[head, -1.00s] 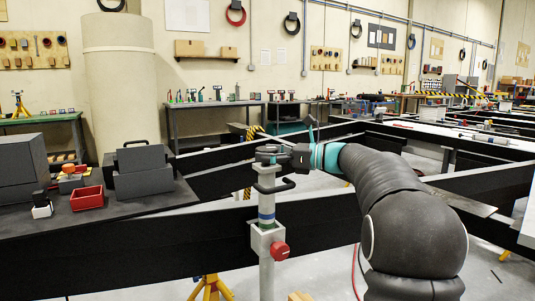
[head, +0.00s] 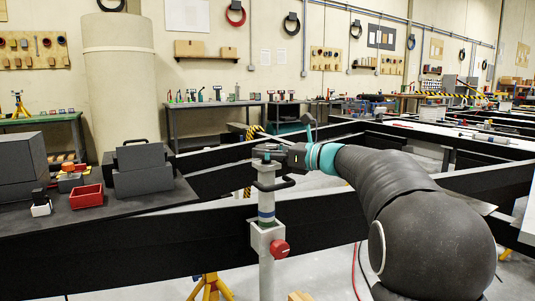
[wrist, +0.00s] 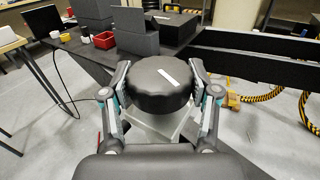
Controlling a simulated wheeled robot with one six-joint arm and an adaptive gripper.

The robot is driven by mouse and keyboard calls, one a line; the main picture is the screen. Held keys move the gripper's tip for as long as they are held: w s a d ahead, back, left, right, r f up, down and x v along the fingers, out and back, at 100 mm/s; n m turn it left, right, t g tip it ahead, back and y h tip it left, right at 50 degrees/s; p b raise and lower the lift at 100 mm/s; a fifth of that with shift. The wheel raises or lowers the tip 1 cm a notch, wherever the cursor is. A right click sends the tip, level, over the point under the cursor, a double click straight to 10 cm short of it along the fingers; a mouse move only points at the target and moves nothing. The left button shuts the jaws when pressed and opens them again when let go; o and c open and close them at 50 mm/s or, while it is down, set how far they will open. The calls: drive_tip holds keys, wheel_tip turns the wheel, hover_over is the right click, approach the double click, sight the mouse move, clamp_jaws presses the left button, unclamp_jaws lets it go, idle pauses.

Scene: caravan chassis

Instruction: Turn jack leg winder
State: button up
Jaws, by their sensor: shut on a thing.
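The jack leg (head: 266,205) stands upright at the black chassis rail, with a grey tube, a blue-green band and a red clamp knob (head: 279,249). A dark bar handle (head: 275,186) sticks out sideways below its top. The winder knob (wrist: 158,95), black and round with a scalloped edge and a white mark on top, fills the middle of the wrist view. My gripper (wrist: 160,77) is shut on this winder knob, one finger on each side. In the head view my gripper (head: 274,153) is at the top of the leg and hides much of the knob.
A dark bench top (head: 130,197) at left carries a red bin (head: 86,196) and grey cases. Black chassis rails (head: 120,246) run beside and behind the leg. A yellow stand (head: 209,287) is below. Workbenches line the back wall.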

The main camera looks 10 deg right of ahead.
drive_tip(key=m+t+h+b, duration=0.1)
drive_tip(key=h, duration=0.1)
drive_tip(key=m+t+h+b, duration=0.1)
drive_tip(key=m+t+h, duration=0.1)
drive_tip(key=shift+s+a+m+t+b, duration=0.1)
drive_tip(key=shift+a+m+t+b, duration=0.05)
drive_tip(key=shift+m+t+b, duration=0.15)
drive_tip(key=m+t+h+b, duration=0.1)
drive_tip(key=h, duration=0.1)
drive_tip(key=m+t+h+b, duration=0.1)
drive_tip(key=m+h+b, duration=0.1)
drive_tip(key=h, duration=0.1)
drive_tip(key=shift+f+b, duration=0.15)
drive_tip(key=shift+b, duration=0.15)
drive_tip(key=m+h+b, duration=0.3)
drive_tip(key=h, duration=0.1)
drive_tip(key=shift+t, duration=0.4)
drive_tip(key=shift+r+m+h+b, duration=0.2)
drive_tip(key=shift+m+h+b, duration=0.6)
drive_tip(key=shift+h, duration=0.9)
drive_tip(key=o, duration=1.2)
drive_tip(key=shift+c, duration=0.2)
